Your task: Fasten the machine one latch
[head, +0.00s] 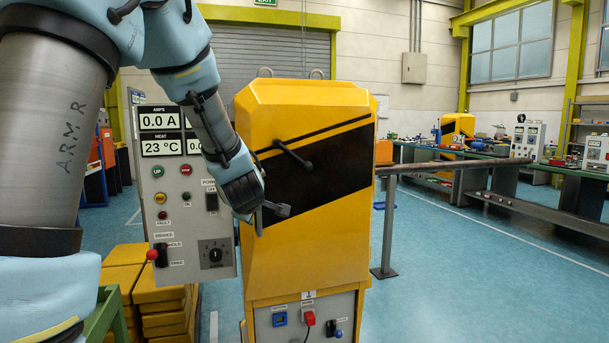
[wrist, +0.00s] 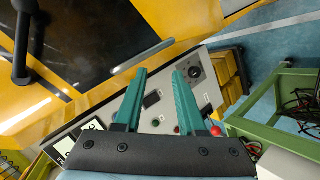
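Machine one is the yellow cabinet (head: 300,107) with a label "1" low on its front and a slanted black panel (head: 335,165). A black lever handle (head: 293,155) sits on the upper part of that panel, tilted down to the right. The lever also shows in the wrist view (wrist: 22,85) at the upper left. I cannot tell whether it is the latch. My gripper (head: 270,212) is in front of the cabinet's left edge, below and left of the lever. In the wrist view my gripper (wrist: 160,75) has its teal fingers apart with nothing between them.
A grey control panel (head: 186,215) with displays, buttons and a red-knobbed brake lever stands left of the cabinet. Yellow blocks (head: 165,295) are stacked below it, beside a green frame (head: 105,312). A metal rail (head: 450,165) is at the right. The blue floor (head: 460,280) there is clear.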

